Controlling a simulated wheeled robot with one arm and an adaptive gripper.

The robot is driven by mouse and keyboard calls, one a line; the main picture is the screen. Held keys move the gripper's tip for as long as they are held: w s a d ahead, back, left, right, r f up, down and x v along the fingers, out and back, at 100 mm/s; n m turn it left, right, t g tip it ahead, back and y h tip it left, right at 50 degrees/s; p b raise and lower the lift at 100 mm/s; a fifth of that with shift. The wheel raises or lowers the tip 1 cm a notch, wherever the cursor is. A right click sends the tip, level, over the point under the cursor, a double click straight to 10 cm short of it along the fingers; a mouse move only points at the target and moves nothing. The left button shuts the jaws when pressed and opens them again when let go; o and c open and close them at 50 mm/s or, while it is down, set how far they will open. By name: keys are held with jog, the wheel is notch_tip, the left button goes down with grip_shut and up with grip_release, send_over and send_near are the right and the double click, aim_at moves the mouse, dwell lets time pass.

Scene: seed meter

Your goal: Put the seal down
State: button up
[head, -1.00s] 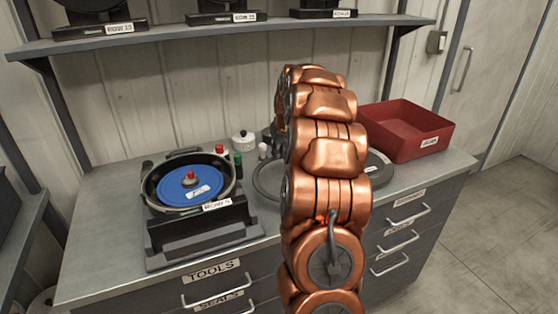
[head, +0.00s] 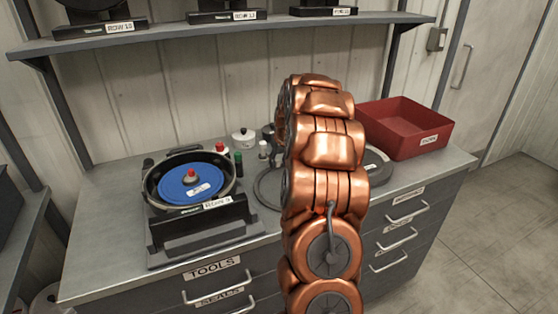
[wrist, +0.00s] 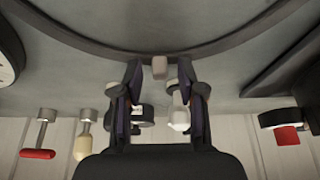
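The seal, a large thin dark ring (head: 259,192), lies flat on the bench to the right of the seed meter, partly hidden by my arm. In the wrist view the seal (wrist: 100,45) curves across the top, with a small grey-brown tab (wrist: 160,67) on its rim. My gripper (wrist: 160,75) is open; its fingertips stand on either side of the tab, with a visible gap on each side. In the head view my arm hides most of the gripper. The seed meter (head: 155,212) holds a blue disc (head: 187,184) with a red knob.
A red bin (head: 405,128) stands at the back right. A round grey labelled item (head: 377,165) lies right of my arm. Small bottles with red (head: 220,147) and green (head: 238,163) parts and a white pot (head: 243,138) stand behind. A shelf (head: 230,30) runs above the bench.

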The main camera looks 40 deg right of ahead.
jog(key=shift+r, duration=0.15)
jog(key=b+v, duration=0.2)
jog(key=v, duration=0.9)
jog(key=shift+s+r, duration=0.2)
jog(key=shift+r, duration=0.15)
jog(key=shift+a, duration=0.1)
jog(key=s+a, duration=0.3)
jog(key=a, duration=0.5)
jog(key=s+a+n+g+y, duration=0.1)
jog(key=s+a, duration=0.2)
jog(key=a, duration=0.6)
jog(key=s+a+n+g+y, duration=0.1)
jog(key=s+a, duration=0.2)
jog(key=a, duration=0.6)
jog(key=shift+s+a+f+p, duration=0.2)
jog(key=shift+s+a+p, duration=0.1)
jog(key=shift+s, duration=0.1)
jog(key=s+a+f+g, duration=0.1)
jog(key=s+a, duration=0.3)
jog(key=s, duration=0.4)
jog(key=s+a+f+n+g, duration=0.1)
jog(key=s+a, duration=0.3)
jog(key=s, duration=0.4)
jog(key=s+a+f+g+p, duration=0.1)
jog(key=s+a+f+g, duration=0.1)
jog(key=s, duration=0.6)
jog(key=shift+a+f+n, duration=0.4)
jog(key=shift+a+f, duration=0.4)
jog(key=shift+a, duration=0.2)
jog(key=shift+s, duration=0.2)
